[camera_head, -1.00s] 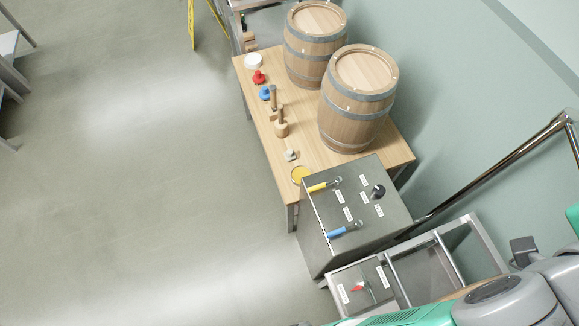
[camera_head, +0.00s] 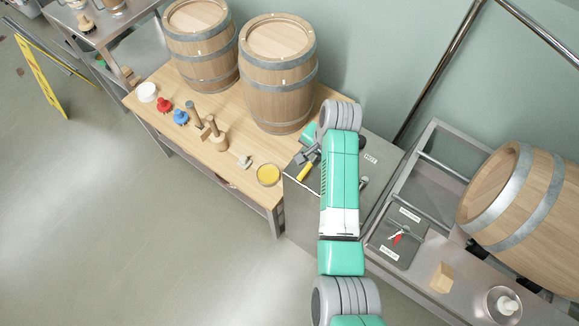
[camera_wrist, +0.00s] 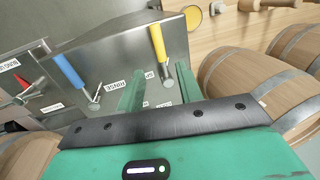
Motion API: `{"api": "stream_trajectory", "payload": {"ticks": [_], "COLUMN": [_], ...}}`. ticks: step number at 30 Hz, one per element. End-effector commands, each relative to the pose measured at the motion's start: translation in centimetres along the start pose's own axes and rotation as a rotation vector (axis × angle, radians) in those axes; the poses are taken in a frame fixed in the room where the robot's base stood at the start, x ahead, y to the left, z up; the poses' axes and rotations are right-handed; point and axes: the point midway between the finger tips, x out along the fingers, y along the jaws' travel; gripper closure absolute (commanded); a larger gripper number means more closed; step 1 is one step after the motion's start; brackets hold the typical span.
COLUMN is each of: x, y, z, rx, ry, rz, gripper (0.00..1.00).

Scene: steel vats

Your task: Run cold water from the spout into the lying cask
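The lying cask (camera_head: 510,200) rests on its side at the right in the head view, on a steel stand. A steel control box (camera_wrist: 115,35) carries a yellow-handled lever (camera_wrist: 157,42) and a blue-handled lever (camera_wrist: 70,72), with small labels, one reading RINSE. In the head view the yellow handle (camera_head: 306,171) shows beside my arm, which hides most of the box. My gripper (camera_wrist: 155,80) is open, its two green fingers apart in front of the box face, near the yellow lever's pivot. I cannot tell whether it touches the lever. I cannot make out the spout.
A wooden table (camera_head: 225,170) holds two upright casks (camera_head: 277,85) (camera_head: 203,50), red (camera_head: 164,105) and blue (camera_head: 181,118) knobs, mallets and a yellow disc (camera_head: 268,175). A panel with a red lever (camera_head: 397,238) and a wooden block (camera_head: 441,278) are near the lying cask.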

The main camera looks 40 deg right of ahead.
Motion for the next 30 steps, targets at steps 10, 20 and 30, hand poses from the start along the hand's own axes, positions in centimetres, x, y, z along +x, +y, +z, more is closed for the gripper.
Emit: {"api": "stream_trajectory", "payload": {"ticks": [10,20,30], "x": [6.2,7.2,7.2], "y": [0.0,-0.1,-0.1], "z": [0.0,0.0,0.0], "rx": [-0.003,-0.004,-0.004], "ry": [0.001,0.002,0.002], "rz": [-0.001,-0.001,-0.001], "gripper": [0.64,0.64,1.0]}}
